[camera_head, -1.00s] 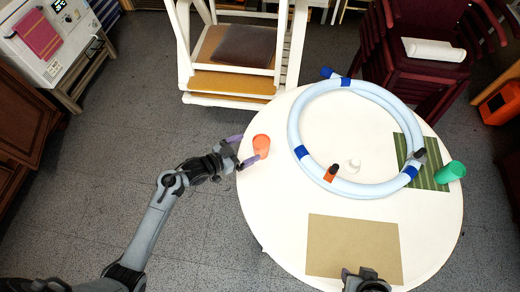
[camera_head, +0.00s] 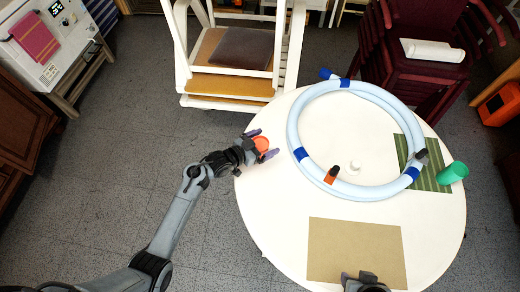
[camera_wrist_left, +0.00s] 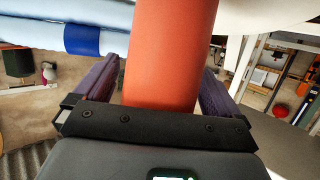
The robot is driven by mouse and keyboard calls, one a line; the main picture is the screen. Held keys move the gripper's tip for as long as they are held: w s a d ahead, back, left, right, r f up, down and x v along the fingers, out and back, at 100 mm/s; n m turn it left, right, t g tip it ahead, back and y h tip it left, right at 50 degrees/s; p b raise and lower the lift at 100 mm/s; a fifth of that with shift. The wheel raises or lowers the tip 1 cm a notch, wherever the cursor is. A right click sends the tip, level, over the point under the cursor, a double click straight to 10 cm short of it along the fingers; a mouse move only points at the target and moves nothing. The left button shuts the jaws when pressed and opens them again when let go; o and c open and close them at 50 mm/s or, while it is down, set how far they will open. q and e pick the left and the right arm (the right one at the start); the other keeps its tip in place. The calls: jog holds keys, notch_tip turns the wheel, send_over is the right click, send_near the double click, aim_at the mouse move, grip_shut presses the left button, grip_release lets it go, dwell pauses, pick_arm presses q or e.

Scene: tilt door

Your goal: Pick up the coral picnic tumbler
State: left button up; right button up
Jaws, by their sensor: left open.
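The coral tumbler (camera_head: 262,144) stands on the white round table (camera_head: 290,215) near its left edge. My left gripper (camera_head: 265,145) is open, with a purple finger on either side of the tumbler. In the left wrist view the coral tumbler (camera_wrist_left: 172,50) fills the middle between the two fingers, and a gap shows on each side. The gripper hides part of the tumbler in the head view. Part of my right arm (camera_head: 365,284) shows at the bottom edge; whether its gripper is open cannot be told.
A pale blue hoop with dark blue bands (camera_head: 293,130) lies right of the tumbler. A green tumbler (camera_head: 453,172) is by a striped green mat (camera_head: 432,183) at the right. A tan mat (camera_head: 355,250) lies in front.

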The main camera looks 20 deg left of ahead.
pick_arm(q)
jog(key=shift+c, duration=0.3)
jog(key=c, duration=1)
jog(key=shift+r, duration=0.1)
